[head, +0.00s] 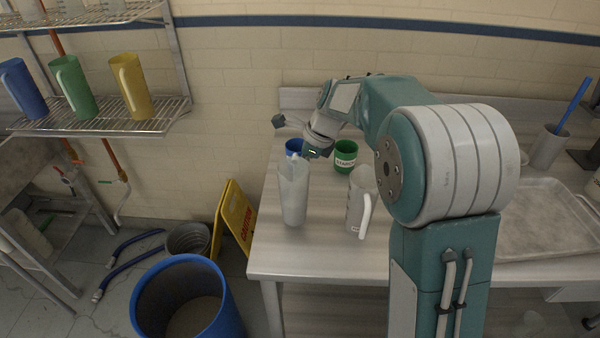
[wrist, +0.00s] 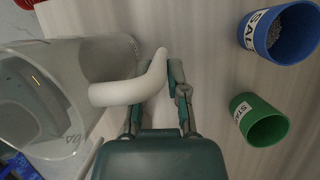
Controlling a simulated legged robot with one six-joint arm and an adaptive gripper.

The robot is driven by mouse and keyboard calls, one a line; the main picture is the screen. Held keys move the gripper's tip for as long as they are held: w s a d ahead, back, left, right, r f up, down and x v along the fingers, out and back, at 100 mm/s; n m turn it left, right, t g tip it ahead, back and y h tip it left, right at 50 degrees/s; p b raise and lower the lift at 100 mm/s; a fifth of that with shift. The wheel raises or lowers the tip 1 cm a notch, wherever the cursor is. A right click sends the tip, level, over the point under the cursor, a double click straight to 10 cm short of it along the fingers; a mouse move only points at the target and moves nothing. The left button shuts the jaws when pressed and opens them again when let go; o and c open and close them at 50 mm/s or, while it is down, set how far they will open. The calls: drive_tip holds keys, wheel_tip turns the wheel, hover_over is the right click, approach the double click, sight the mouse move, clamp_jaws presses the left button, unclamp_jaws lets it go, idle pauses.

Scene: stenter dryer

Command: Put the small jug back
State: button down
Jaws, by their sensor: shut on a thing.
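A tall clear jug (head: 293,197) is at the left front of the worktable, upright. My gripper (head: 312,152) is at its upper right side. In the wrist view, my gripper (wrist: 160,90) is shut on the white handle (wrist: 120,92) of this clear jug (wrist: 50,100), whose open mouth faces left. I cannot tell whether its base touches the table. A second clear jug (head: 357,205) with a white handle stands to its right, apart from my gripper.
A blue salt cup (head: 294,146) and a green starch cup (head: 345,154) stand behind the jugs. A wire shelf (head: 110,122) at left holds blue, green and yellow jugs. A blue barrel (head: 180,270) and yellow caution sign (head: 237,215) stand on the floor. A tray (head: 548,250) lies right.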

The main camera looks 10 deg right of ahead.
drive_tip(key=shift+f, duration=0.8)
drive_tip(key=shift+a+f, duration=0.15)
drive_tip(key=shift+f, duration=0.05)
drive_tip(key=shift+a, duration=0.25)
drive_tip(key=c, duration=0.7)
unclamp_jaws()
drive_tip(key=shift+a, duration=0.3)
drive_tip(key=shift+o, duration=0.2)
drive_tip(key=shift+d, duration=0.45)
drive_tip(key=v, duration=1.2)
drive_tip(key=s+r+n+t+h, duration=0.2)
drive_tip(key=s+r+n, duration=0.2)
drive_tip(key=s+n, duration=0.75)
drive_tip(key=s+d+f+n+t+h, duration=0.1)
drive_tip(key=s+f+n, duration=0.1)
drive_tip(key=s+n, duration=0.3)
drive_tip(key=s+d+f+n+t+h, duration=0.1)
drive_tip(key=s+f+n, duration=0.2)
drive_tip(key=s, duration=0.9)
drive_tip(key=shift+d+f+n+t, duration=0.3)
drive_tip(key=shift+n+t, duration=0.1)
drive_tip(key=shift+n, duration=0.45)
